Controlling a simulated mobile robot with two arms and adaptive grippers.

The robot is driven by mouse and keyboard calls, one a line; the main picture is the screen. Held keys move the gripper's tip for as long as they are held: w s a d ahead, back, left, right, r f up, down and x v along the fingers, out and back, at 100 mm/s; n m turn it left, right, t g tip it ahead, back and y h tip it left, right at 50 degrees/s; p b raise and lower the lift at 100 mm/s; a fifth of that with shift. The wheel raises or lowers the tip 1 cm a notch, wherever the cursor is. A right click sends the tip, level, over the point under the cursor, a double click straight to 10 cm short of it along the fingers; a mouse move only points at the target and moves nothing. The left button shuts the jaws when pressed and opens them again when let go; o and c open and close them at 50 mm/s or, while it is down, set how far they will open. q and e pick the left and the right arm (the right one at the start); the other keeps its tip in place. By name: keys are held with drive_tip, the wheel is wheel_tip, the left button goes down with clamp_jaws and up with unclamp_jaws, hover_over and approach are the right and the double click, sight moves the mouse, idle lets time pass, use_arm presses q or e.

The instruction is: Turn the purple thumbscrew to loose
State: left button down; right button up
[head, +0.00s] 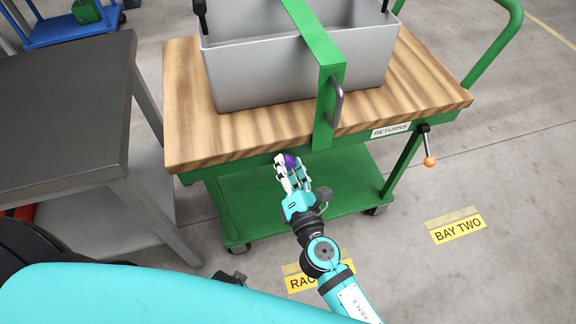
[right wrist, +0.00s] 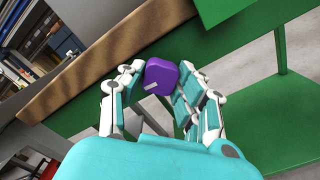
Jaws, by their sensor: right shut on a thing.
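The purple thumbscrew (head: 290,161) sits at the front edge of the green cart, just under the wooden top. In the right wrist view the thumbscrew (right wrist: 162,76) is a rounded purple block with a small pale mark on its face. The fingers partly hide the thumbscrew in the head view.
A grey bin (head: 260,72) stands on the wooden top (head: 420,88) under a green strap bar (head: 330,80) with a handle. An orange-knobbed lever (head: 429,161) hangs at the cart's right. A dark table (head: 65,110) stands at left.

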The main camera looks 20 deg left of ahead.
drive_tip(key=o, duration=1.1)
drive_tip(key=shift+f, duration=0.1)
drive_tip(key=shift+o, duration=0.2)
drive_tip(key=v, duration=1.2)
